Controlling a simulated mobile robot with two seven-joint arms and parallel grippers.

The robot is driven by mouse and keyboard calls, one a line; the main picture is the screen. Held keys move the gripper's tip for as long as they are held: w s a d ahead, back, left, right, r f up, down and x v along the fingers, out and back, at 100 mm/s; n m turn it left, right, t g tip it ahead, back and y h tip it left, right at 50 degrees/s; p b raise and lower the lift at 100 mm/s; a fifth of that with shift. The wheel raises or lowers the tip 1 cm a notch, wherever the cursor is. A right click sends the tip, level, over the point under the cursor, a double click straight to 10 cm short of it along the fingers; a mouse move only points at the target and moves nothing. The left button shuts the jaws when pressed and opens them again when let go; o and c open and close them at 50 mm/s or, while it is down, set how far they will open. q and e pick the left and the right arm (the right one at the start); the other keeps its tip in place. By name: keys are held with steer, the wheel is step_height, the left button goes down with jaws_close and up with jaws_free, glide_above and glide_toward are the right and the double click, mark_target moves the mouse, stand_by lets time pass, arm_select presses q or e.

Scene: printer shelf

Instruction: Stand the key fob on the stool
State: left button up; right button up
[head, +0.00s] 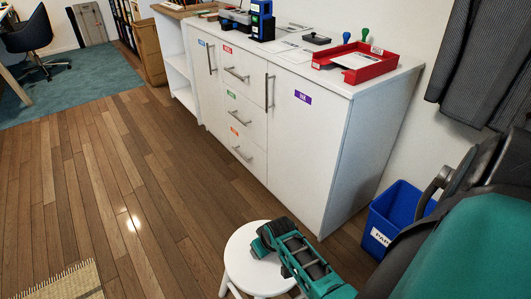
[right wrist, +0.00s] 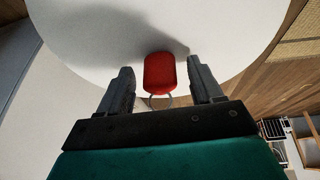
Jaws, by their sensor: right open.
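The white round stool (head: 240,268) stands low in front of the cabinet in the head view. Its pale top (right wrist: 100,30) fills much of the right wrist view. The red key fob (right wrist: 159,74) is at the stool top, between my right fingers, with its metal ring toward the gripper. A gap shows on each side of it. I cannot tell whether it stands upright or touches the stool. My right gripper (head: 262,240) is open at the stool top. The fob is hidden in the head view. My left gripper is out of view.
A white cabinet (head: 330,130) with drawers stands behind the stool, bearing a red tray (head: 375,72) and stamps. A blue paper bin (head: 385,215) is to the right. A woven rug (head: 65,283) lies at the lower left. The wooden floor between is clear.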

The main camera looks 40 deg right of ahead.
steer(key=shift+r, duration=0.3)
steer(key=p+v, duration=0.6)
steer(key=v, duration=0.5)
steer(key=s+a+r+n+t+y, duration=0.1)
steer(key=a+r+n+t+y, duration=0.15)
steer(key=a+r, duration=0.5)
steer(key=s+a+r+n+t+y, duration=0.2)
steer(key=a+r+t, duration=0.2)
steer(key=a, duration=0.6)
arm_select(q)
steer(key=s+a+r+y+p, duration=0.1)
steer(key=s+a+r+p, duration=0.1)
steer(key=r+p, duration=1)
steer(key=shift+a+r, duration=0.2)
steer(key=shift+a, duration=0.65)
arm_select(e)
step_height(320, 180, up, 7)
steer(key=s+d+h, duration=0.1)
steer(key=d, duration=0.1)
steer(key=shift+d+r, duration=0.25)
steer(key=shift+d, duration=0.15)
steer(key=shift+s, duration=0.1)
